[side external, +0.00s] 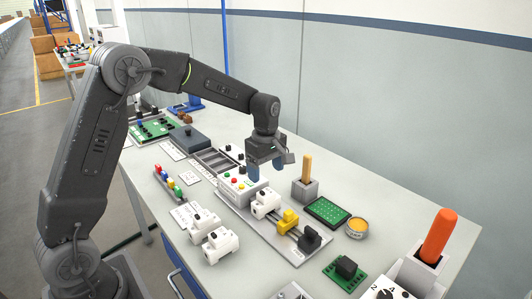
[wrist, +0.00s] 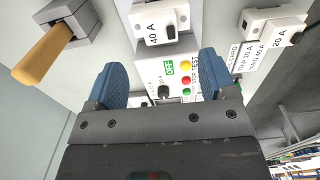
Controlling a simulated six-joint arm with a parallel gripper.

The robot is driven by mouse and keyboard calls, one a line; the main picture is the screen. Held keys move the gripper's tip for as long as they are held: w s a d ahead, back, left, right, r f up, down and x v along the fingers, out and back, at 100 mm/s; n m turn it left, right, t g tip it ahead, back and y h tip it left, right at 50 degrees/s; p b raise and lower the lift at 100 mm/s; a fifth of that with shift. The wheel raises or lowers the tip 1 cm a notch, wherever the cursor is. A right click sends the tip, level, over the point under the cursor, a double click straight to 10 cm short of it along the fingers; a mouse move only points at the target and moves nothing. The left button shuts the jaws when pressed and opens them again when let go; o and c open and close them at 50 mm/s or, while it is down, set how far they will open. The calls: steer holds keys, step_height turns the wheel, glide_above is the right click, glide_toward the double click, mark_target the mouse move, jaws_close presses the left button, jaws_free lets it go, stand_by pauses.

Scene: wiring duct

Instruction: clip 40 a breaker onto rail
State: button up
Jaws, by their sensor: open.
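A white breaker marked 40 A (wrist: 155,29) is beyond my fingers in the wrist view. My gripper (side external: 266,169) is open and empty, above the test box (side external: 237,188) and apart from the breaker. Its blue fingers (wrist: 162,72) frame the box's OFF label and coloured buttons in the wrist view.
A yellow block (side external: 287,221) and a black block (side external: 309,241) stand farther along the rail. A breaker marked 20 A (wrist: 272,28) and another white breaker (side external: 220,245) stand on the table in front. A wooden-handled tool in a grey holder (side external: 305,185) stands behind.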

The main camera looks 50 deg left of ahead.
step_height(320, 180, up, 6)
steer(key=shift+f, duration=0.15)
stand_by(0.3)
steer(key=s+d+r+m+t, duration=0.35)
steer(key=s+r+m, duration=0.45)
steer(key=s, duration=0.4)
steer(key=s+d+f+m+t, duration=0.1)
steer(key=s+d+m, duration=0.1)
steer(key=s+m, duration=0.3)
steer(key=s+d+f+m+t, duration=0.1)
steer(key=s+d+m, duration=0.1)
steer(key=s+m, duration=0.3)
steer(key=s, duration=0.4)
steer(key=shift+f, duration=0.2)
